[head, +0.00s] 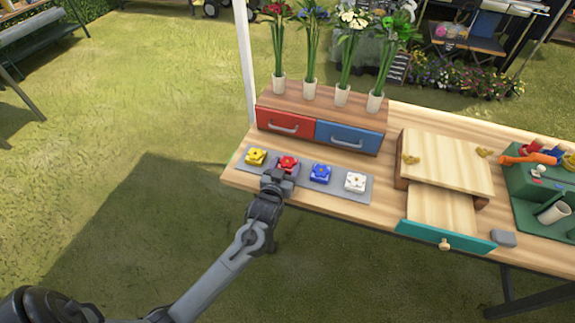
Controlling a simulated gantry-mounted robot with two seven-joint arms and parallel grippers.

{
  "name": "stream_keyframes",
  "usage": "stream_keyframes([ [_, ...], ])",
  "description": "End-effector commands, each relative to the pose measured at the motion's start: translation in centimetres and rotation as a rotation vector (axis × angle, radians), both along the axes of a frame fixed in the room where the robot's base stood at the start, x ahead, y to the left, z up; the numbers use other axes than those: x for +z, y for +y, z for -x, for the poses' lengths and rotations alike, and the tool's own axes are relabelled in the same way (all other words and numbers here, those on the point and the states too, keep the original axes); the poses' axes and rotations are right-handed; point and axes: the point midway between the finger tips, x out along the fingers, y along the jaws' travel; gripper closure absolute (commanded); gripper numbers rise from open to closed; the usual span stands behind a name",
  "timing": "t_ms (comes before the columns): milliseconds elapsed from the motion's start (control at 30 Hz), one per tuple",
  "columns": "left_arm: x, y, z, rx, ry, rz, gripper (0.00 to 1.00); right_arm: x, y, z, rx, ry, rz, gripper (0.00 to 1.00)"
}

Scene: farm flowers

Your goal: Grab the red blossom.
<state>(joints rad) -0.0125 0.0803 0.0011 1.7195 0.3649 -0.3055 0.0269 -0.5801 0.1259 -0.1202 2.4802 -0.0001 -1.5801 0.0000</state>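Red flowers (277,9) stand on long green stems in the far-left white vase, on top of the drawer box. A small red block with a flower-like top (287,161) sits on the grey mat (333,190) at the table's front left, between a yellow one (256,156) and a blue one (320,173). My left gripper (277,181) is at the mat's front edge, just in front of the red block and partly covering its lower side. Its fingers are too small to show whether they are open. My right gripper is out of view.
A white block (355,182) sits at the mat's right end. Behind the mat stands the box with a red drawer (289,124) and a blue drawer (348,137).

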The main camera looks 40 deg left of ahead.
Motion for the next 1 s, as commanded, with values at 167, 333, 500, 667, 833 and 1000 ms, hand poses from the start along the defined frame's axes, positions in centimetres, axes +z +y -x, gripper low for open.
stream_keyframes([
  [167, 0.0, 0.0, 0.0, 0.000, 0.000, 0.000, 0.64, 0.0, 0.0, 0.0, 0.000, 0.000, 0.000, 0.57],
  [333, 0.0, 0.0, 0.0, 0.000, 0.000, 0.000, 0.64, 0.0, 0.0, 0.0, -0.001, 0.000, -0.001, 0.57],
  [500, 0.4, 0.0, 0.0, 0.000, 0.000, 0.000, 0.64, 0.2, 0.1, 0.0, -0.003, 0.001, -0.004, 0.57],
  [667, 1.5, 0.0, 0.0, 0.000, -0.001, 0.001, 0.64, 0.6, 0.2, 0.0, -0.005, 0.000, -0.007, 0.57],
  [833, 3.8, 0.0, 0.0, 0.000, -0.003, 0.001, 0.64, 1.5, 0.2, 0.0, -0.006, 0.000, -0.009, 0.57],
  [1000, 5.6, -2.1, -1.0, -0.002, -0.003, 0.005, 0.64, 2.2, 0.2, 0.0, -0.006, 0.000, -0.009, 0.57],
])
